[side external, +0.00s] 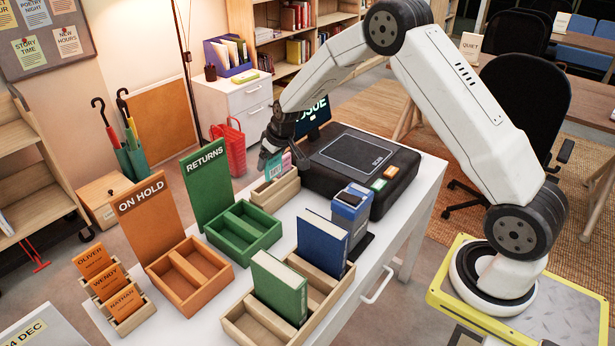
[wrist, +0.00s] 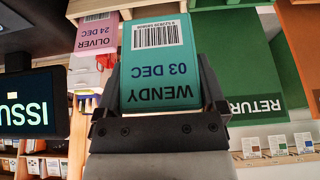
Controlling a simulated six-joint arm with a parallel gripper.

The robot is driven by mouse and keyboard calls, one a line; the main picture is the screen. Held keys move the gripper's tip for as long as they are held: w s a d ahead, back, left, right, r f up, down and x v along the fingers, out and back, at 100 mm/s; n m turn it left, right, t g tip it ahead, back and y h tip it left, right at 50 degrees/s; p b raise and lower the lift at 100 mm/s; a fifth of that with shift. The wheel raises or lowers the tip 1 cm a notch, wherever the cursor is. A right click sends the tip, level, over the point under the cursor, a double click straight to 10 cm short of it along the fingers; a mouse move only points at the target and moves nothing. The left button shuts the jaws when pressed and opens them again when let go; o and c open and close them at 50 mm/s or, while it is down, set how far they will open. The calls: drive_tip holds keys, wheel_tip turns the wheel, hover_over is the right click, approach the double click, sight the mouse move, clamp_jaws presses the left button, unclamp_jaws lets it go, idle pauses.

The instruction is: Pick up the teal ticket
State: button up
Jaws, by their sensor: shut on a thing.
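The teal ticket (wrist: 158,65), marked WENDY 03 DEC with a barcode, stands between the jaws of my gripper (wrist: 162,104) in the wrist view, its print upside down. My gripper is shut on it. In the side view my gripper (side external: 270,155) is at the wooden ticket rack (side external: 276,191) behind the green RETURNS tray, with the teal ticket (side external: 272,170) below it. I cannot tell whether the ticket's lower edge is clear of the rack. A pink ticket (wrist: 96,36), marked OLIVER 24 DEC, is beside the teal one.
The green RETURNS tray (side external: 268,225) and its tall board (side external: 207,183) stand close to my gripper. The orange ON HOLD tray (side external: 210,285) is further left. A black scanner desk unit (side external: 350,185) and screen are right. Books stand in a wooden crate (side external: 245,322) in front.

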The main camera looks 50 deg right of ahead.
drive_tip(key=s+a+r, duration=0.1)
drive_tip(key=s+r, duration=0.3)
drive_tip(key=s, duration=0.5)
drive_tip(key=shift+a, duration=0.1)
idle(0.5)
drive_tip(key=s+d+f+m+h, duration=0.1)
drive_tip(key=d+m, duration=0.3)
drive_tip(key=d, duration=2.4)
drive_tip(key=shift+f+h, duration=0.3)
drive_tip(key=shift+f, duration=0.1)
drive_tip(key=shift+s+f, duration=0.1)
drive_tip(key=shift+f, duration=0.05)
drive_tip(key=shift+f, duration=2.7)
